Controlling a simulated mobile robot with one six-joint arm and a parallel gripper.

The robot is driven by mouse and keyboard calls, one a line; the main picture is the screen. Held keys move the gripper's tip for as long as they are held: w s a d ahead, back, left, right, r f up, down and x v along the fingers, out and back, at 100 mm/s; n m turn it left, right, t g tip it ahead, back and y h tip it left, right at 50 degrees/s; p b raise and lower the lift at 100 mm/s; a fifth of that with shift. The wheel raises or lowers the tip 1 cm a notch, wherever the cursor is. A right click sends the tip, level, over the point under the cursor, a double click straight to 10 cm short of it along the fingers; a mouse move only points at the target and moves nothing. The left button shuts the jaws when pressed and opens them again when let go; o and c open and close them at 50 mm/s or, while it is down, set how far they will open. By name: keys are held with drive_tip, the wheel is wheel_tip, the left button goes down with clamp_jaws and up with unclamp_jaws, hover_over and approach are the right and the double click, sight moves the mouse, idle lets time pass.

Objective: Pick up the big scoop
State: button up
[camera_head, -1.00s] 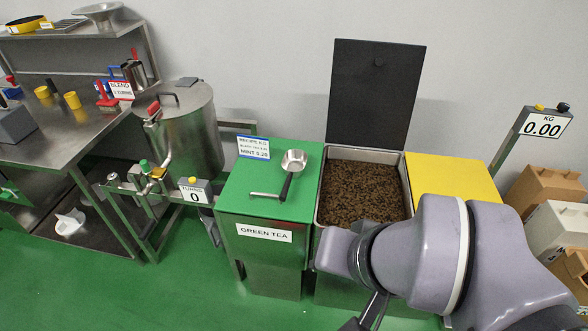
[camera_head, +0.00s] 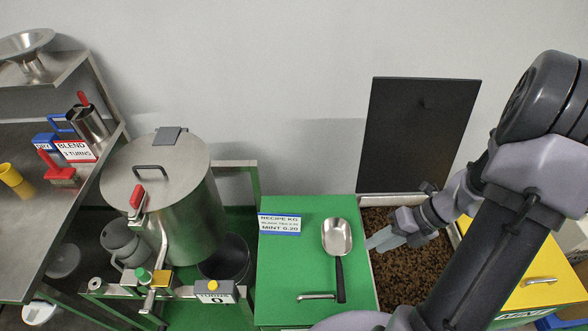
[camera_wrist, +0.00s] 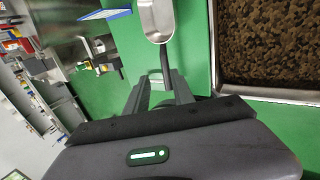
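The scoop (camera_head: 337,238) lies on the green bin lid, with its metal bowl toward the back and its black handle toward the front. In the wrist view, the scoop's bowl (camera_wrist: 155,16) is at the top and its dark handle runs down toward my fingers. My gripper (camera_head: 378,240) is to the right of the scoop in the head view, above the open tea bin's left edge. In the wrist view, my gripper (camera_wrist: 161,88) has its two fingers apart with nothing held between them. The handle's near end is partly hidden there by my gripper.
The open bin (camera_head: 400,270) of dark tea has its black lid (camera_head: 418,130) raised behind. A recipe sign (camera_head: 279,224) stands left of the scoop, and a metal lid handle (camera_head: 316,296) is near the front. A steel drum (camera_head: 165,190) stands farther left. A yellow lid (camera_head: 535,265) is right.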

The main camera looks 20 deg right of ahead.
drive_tip(key=b, duration=0.3)
approach(342, 271)
drive_tip(key=shift+m, duration=0.3)
drive_tip(key=b+x, duration=0.2)
drive_tip(key=x, duration=0.3)
drive_tip(key=shift+a+f+b, duration=0.15)
drive_tip(key=shift+f+b, duration=0.2)
drive_tip(key=shift+f, duration=0.05)
drive_tip(key=b+x, duration=0.3)
drive_tip(key=x, duration=0.2)
drive_tip(key=shift+w+a+f, duration=0.15)
drive_tip(key=shift+a+f, duration=0.05)
drive_tip(key=shift+f, duration=0.1)
drive_tip(key=shift+r, duration=0.15)
clamp_jaws()
